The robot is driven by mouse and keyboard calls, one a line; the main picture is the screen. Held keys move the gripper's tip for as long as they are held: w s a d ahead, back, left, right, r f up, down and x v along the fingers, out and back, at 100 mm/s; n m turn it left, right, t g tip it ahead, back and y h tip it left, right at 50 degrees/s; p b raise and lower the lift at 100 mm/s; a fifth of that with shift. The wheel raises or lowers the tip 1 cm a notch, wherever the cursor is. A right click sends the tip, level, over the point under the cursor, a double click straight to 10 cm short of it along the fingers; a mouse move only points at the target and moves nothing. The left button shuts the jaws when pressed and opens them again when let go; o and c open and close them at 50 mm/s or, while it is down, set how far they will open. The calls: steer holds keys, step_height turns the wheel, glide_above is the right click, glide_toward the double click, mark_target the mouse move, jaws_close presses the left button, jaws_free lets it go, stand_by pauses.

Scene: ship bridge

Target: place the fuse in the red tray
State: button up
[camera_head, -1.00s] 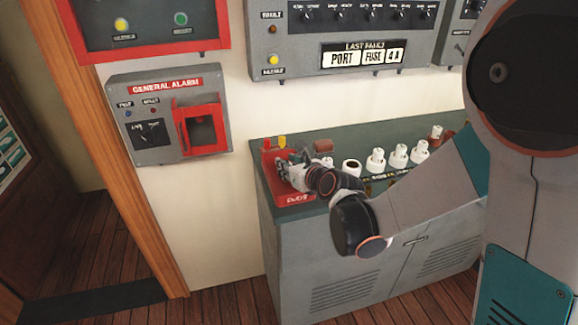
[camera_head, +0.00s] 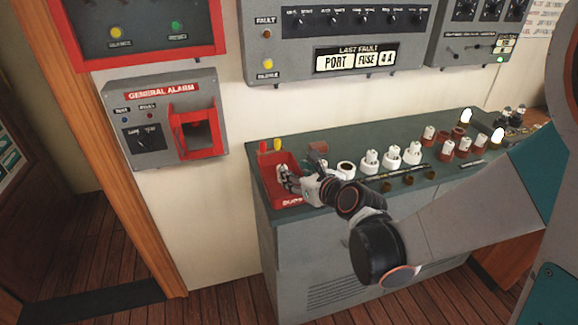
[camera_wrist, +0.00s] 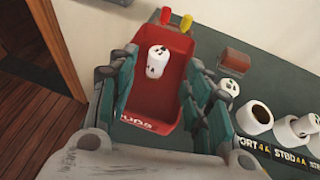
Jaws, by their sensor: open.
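The red tray (camera_head: 268,187) sits at the left end of the grey-green cabinet top, and its floor and walls show in the wrist view (camera_wrist: 176,75). A white fuse (camera_wrist: 157,60) with dark marks on its end is inside the tray outline, near the left wall. My gripper (camera_wrist: 157,75) is open above the tray, with one finger on each side of the fuse and a gap to the right finger. In the head view my gripper (camera_head: 285,178) hides the fuse and part of the tray. Whether the fuse touches the tray floor is hard to tell.
Red and yellow handles (camera_head: 270,145) stand at the tray's back edge. A brown block (camera_head: 318,147), an empty white socket (camera_head: 346,169) and several white fuses (camera_head: 391,156) stand to the right. The alarm box (camera_head: 163,118) is on the wall behind, left of the cabinet.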

steer(key=s+d+r+n+g+h, duration=0.2)
steer(key=s+d+n, duration=0.6)
steer(key=s+n, duration=0.4)
steer(key=s+d+r+n+g+h, duration=0.3)
steer(key=s+d+n, duration=0.5)
steer(key=n, duration=1)
steer(key=s+r+h, duration=0.1)
steer(key=s, duration=0.3)
steer(key=shift+d+n+p, duration=0.15)
steer(key=shift+n+p, duration=0.15)
steer(key=shift+p, duration=0.05)
